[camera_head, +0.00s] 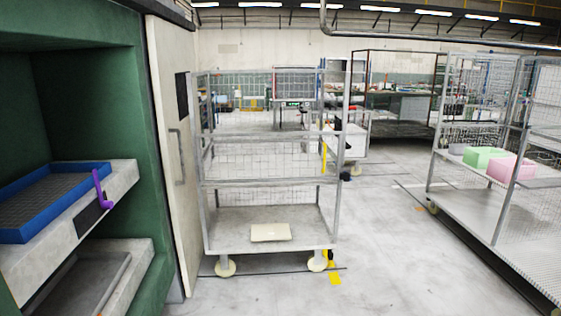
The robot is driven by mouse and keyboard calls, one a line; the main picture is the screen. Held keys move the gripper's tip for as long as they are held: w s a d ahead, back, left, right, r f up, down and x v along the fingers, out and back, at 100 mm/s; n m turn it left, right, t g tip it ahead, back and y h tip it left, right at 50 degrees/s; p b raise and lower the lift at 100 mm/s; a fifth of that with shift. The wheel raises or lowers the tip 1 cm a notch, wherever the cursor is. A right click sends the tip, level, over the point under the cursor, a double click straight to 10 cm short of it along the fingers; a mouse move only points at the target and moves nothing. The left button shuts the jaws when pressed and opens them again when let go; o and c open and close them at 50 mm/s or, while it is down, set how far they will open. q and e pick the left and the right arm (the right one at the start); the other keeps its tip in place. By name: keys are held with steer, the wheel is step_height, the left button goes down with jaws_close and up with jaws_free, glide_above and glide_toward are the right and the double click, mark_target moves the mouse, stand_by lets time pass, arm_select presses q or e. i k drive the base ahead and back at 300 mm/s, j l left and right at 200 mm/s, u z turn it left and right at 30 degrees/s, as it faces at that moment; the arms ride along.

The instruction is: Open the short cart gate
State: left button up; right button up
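A grey wire-mesh cart (270,239) stands upright on cream wheels in the middle of the camera_head view. Its near side has a horizontal mesh section (265,160) between two bars at mid height, with an open space below it above the deck. I cannot tell which panel is the short gate or see a clear latch. A small dark part (346,175) sits by the right post. A pale flat block (271,232) lies on the cart's deck. Neither of my grippers is in view.
A green press (153,200) with a blue-rimmed tray (60,192) and purple handle (101,190) stands at left. Its pale door (165,120) is close to the cart. Another mesh cart (470,210) at right holds green and pink boxes. Floor between the carts is clear.

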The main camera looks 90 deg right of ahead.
mark_target(199, 136)
steer(key=z, duration=2.7)
steer(key=i+j+z, duration=0.1)
steer(key=i, duration=0.5)
steer(key=i+j+z, duration=0.1)
steer(key=i, duration=0.5)
